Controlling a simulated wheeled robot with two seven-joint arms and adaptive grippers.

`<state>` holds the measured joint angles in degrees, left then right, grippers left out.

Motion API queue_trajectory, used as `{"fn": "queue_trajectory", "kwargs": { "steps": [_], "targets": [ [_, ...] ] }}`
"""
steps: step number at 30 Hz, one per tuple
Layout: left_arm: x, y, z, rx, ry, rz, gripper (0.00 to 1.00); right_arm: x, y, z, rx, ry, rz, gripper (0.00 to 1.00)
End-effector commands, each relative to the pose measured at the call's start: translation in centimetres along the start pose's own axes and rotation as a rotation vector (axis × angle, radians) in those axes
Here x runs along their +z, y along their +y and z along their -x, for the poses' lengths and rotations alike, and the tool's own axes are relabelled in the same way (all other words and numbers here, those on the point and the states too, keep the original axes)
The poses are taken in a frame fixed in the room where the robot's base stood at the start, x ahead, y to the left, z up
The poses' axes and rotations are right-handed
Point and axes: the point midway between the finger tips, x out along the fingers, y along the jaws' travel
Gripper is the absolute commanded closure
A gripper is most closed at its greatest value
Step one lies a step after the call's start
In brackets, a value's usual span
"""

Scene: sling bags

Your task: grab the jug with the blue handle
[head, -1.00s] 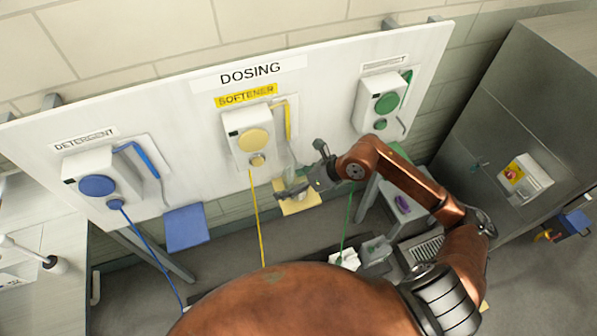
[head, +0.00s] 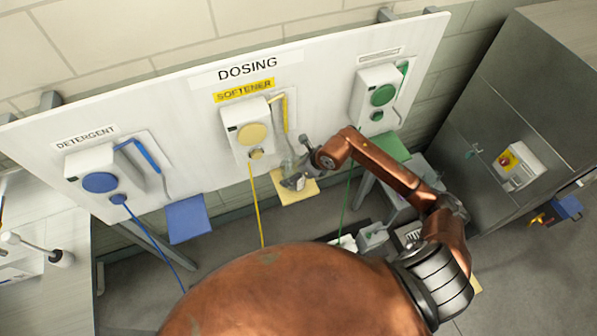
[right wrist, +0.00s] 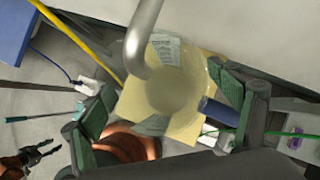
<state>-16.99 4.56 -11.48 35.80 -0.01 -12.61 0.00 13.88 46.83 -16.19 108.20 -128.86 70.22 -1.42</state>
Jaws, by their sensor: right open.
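A clear jug (right wrist: 165,88) with a blue handle (right wrist: 219,111) stands on the yellow shelf (right wrist: 196,130) below the softener dispenser. In the right wrist view I look down on its round mouth. My right gripper (head: 293,172) is open at the jug. In the right wrist view its two fingers lie on either side of the jug, the right one close by the handle; I cannot tell if either touches. In the head view the gripper mostly hides the jug. A dark gripper, apparently my left one (right wrist: 38,152), shows small at the lower left of the right wrist view.
A grey spout pipe (right wrist: 142,38) hangs over the jug. The white dosing board (head: 200,130) stands close behind. A blue shelf (head: 187,219) is to the left and a green shelf (head: 390,148) to the right. A yellow hose (head: 257,205) hangs left of the yellow shelf.

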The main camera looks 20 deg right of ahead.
Motion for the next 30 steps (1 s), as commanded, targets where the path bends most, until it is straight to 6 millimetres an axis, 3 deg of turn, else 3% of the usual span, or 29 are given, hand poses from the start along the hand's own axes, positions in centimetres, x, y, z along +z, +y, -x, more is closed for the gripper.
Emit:
{"fn": "queue_trajectory", "kwargs": {
  "steps": [6, 13, 30],
  "targets": [
    [0.0, -0.1, 0.7, -0.001, -0.001, 0.001, 0.60, 0.2, 0.1, -2.3, 0.001, -0.002, 0.001, 0.17],
    [0.4, -0.1, 0.7, -0.001, -0.006, 0.001, 0.60, 0.1, 0.0, -2.5, 0.000, -0.002, 0.003, 0.17],
    [0.7, -0.1, 0.7, -0.001, -0.010, 0.002, 0.60, 0.0, 0.0, -2.5, 0.000, 0.000, 0.002, 0.55]
  ]
}}
